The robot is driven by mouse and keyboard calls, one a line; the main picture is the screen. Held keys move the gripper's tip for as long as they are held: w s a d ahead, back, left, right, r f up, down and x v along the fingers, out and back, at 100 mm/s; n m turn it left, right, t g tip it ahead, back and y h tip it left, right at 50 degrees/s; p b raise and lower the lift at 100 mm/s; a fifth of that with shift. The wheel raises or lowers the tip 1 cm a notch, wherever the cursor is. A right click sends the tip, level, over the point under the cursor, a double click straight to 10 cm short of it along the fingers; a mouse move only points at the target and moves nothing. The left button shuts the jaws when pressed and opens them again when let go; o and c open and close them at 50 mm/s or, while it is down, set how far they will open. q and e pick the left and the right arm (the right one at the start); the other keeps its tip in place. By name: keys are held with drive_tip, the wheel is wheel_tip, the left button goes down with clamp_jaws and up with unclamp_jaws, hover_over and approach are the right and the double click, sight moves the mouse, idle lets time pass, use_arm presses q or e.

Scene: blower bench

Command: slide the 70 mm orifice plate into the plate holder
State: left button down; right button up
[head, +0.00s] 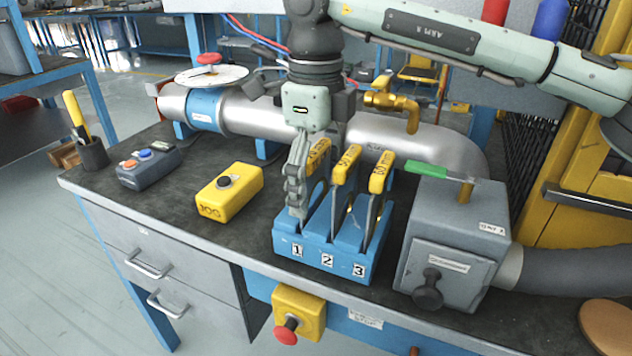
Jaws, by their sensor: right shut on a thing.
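A blue rack (320,255) holds three upright plates with yellow handles in slots numbered 1, 2 and 3. My right gripper (297,200) points down at slot 1 and is shut on the plate there, whose yellow handle (318,150) shows just right of the fingers. Its size label is partly hidden, so I cannot read it surely as 70 mm. The slot 2 plate (347,165) and slot 3 plate (381,178) stand beside it; slot 3's label looks like 60 mm. I cannot clearly identify the plate holder. My left gripper is not in view.
A grey box (455,245) with a black knob and green-handled lever stands right of the rack. A yellow button box (230,192) and grey switch box (150,167) are left. A large pipe (250,115) with a brass valve (400,105) runs behind. The front-left bench is clear.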

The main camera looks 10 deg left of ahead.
sight(316, 148)
drive_tip(key=shift+r, duration=0.15)
wheel_tip(316, 148, up, 10)
drive_tip(key=shift+f, duration=0.1)
idle(0.3)
